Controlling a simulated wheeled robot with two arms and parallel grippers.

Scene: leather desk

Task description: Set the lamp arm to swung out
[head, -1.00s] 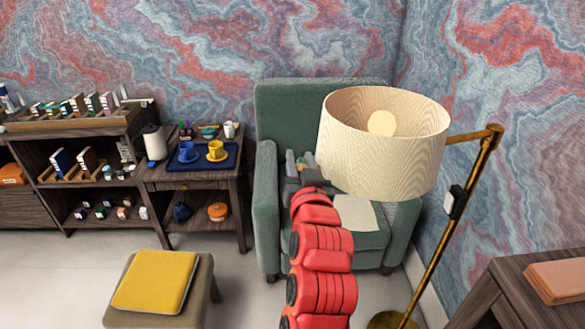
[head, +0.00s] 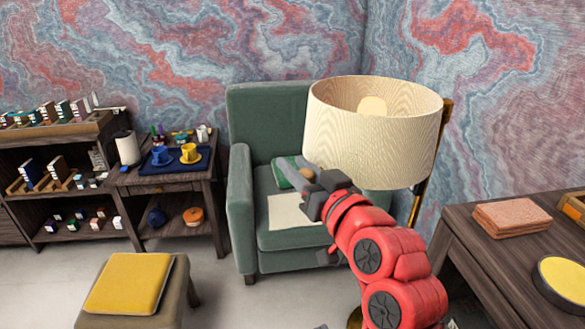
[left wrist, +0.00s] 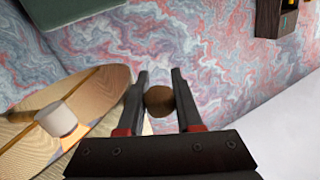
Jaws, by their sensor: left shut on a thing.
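The floor lamp has a cream shade (head: 372,140) and a brass pole (head: 419,200). In the head view the shade stands in front of the pole's upper part and hides the lamp arm. My left gripper (head: 311,188) shows just below the shade's left side, in front of the green armchair. In the left wrist view, a round brown knob (left wrist: 160,101) sits between the fingers of my left gripper (left wrist: 158,82), which is shut on it. The shade also shows there at the left (left wrist: 95,95), with its pale bulb (left wrist: 58,119). My right gripper is not in view.
The green armchair (head: 262,120) stands behind the lamp. A stool with a yellow cushion (head: 128,284) is at front left. A dark desk (head: 470,250) with a brown stack (head: 512,219) is close at the right. Floor is open between stool and armchair.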

